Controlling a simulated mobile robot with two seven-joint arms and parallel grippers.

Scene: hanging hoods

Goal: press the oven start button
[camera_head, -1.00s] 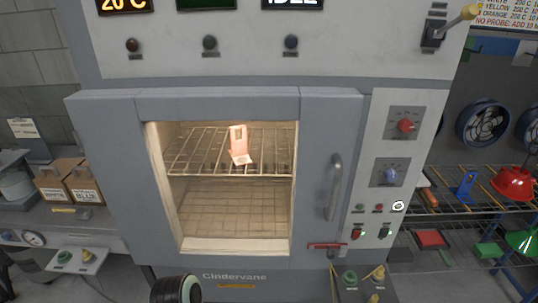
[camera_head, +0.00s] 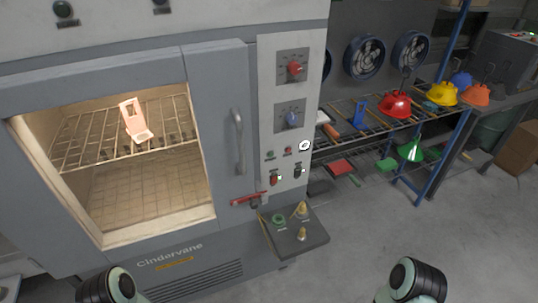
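The oven (camera_head: 180,262), a large grey cabinet marked "Cindervane", fills the left half of the head view. Its lit chamber holds a pale pink bracket-shaped part (camera_head: 135,120) on a wire rack. The control panel (camera_head: 267,90) right of the door carries a red knob (camera_head: 295,68), a blue knob (camera_head: 292,119), and small green (camera_head: 269,155) and red (camera_head: 288,151) round buttons. Below these are two switches, one red (camera_head: 274,180) and one dark (camera_head: 297,171). The labels are too small to read. Neither gripper is in view; only parts of my arms show at the bottom edge.
A small ledge (camera_head: 291,249) with a green button (camera_head: 279,219) and brass knobs (camera_head: 301,210) juts out below the panel. The door handle (camera_head: 238,140) stands out left of it. A rack with coloured hoods (camera_head: 394,104) is at right. The floor (camera_head: 400,225) ahead is clear.

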